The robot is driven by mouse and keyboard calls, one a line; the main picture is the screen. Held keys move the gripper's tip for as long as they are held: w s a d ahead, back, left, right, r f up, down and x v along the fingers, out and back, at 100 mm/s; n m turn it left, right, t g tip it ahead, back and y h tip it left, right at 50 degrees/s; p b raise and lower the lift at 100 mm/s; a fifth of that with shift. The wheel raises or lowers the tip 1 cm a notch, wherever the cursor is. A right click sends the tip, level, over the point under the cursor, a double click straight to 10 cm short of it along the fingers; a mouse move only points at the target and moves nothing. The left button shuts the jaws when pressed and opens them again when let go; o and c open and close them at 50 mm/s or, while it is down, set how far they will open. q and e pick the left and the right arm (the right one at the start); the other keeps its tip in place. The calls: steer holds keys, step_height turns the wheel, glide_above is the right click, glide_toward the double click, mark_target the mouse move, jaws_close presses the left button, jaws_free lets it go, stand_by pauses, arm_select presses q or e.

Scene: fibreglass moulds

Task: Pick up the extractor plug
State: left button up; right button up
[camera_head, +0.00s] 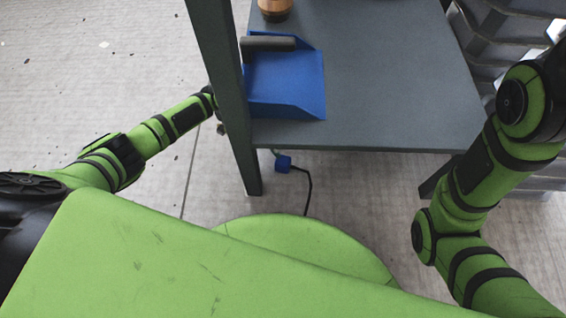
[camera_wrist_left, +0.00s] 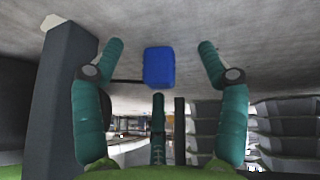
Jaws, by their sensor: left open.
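The extractor plug (camera_head: 283,163) is a small blue block on a dark cable, low near the floor beside the table's front left leg. In the left wrist view the blue plug (camera_wrist_left: 159,67) shows between the spread fingers, apart from both, with a dark cable running left from it. My left gripper (camera_wrist_left: 160,48) is open and empty. In the head view only a bit of my left gripper (camera_head: 220,128) shows; the table leg hides the rest. My right arm is at the right, but its gripper is out of view.
A grey table (camera_head: 400,90) bears a blue dustpan (camera_head: 285,85) and a copper-coloured item (camera_head: 275,8). Its front left leg (camera_head: 244,165) stands between my left gripper and the plug in the head view. Grey stacked moulds (camera_head: 505,35) are at the upper right. Left floor is mostly clear.

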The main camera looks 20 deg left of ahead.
mark_target(281, 159)
arm_select(q)
steer(key=d, duration=0.1)
steer(key=d+b, duration=0.1)
steer(key=d, duration=0.1)
steer(key=d+b, duration=0.1)
steer(key=d, duration=0.1)
steer(key=shift+s+f, duration=0.25)
steer(key=shift+f, duration=0.05)
steer(key=shift+d+f+b, duration=0.1)
steer(key=shift+f+b, duration=0.15)
steer(key=shift+b, duration=0.1)
steer(key=c, duration=1.2)
